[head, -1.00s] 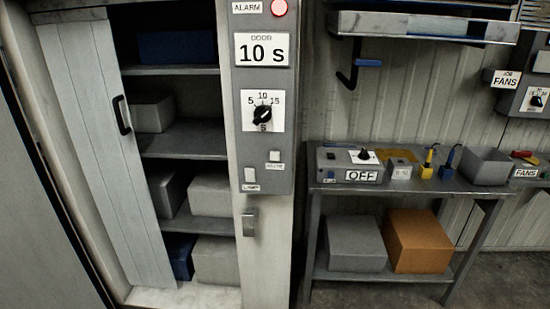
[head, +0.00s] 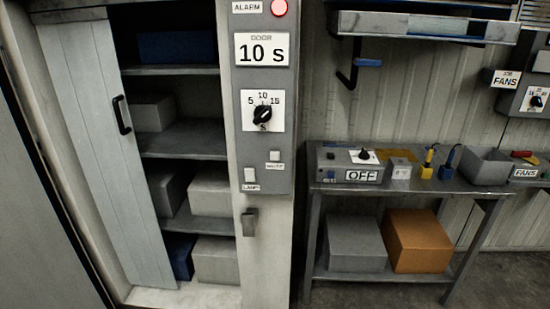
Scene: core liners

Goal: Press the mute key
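The mute key (head: 275,155) is a small pale square button on the lower right of a grey control panel (head: 240,130). A small label sits just under it; its print is too small to read surely. The panel also has a lit red alarm lamp (head: 280,8), a door display (head: 262,50) reading "10 S", a black dial (head: 263,114) marked 5, 10 and 15, and a lamp key (head: 250,175) at the lower left. Neither of my grippers is in view.
A cabinet with its door (head: 95,150) open stands left of the panel, with boxes on its shelves. A latch (head: 249,222) is below the panel. A metal bench (head: 440,186) at the right holds a box marked "OFF" (head: 345,172) and a grey bin (head: 485,168).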

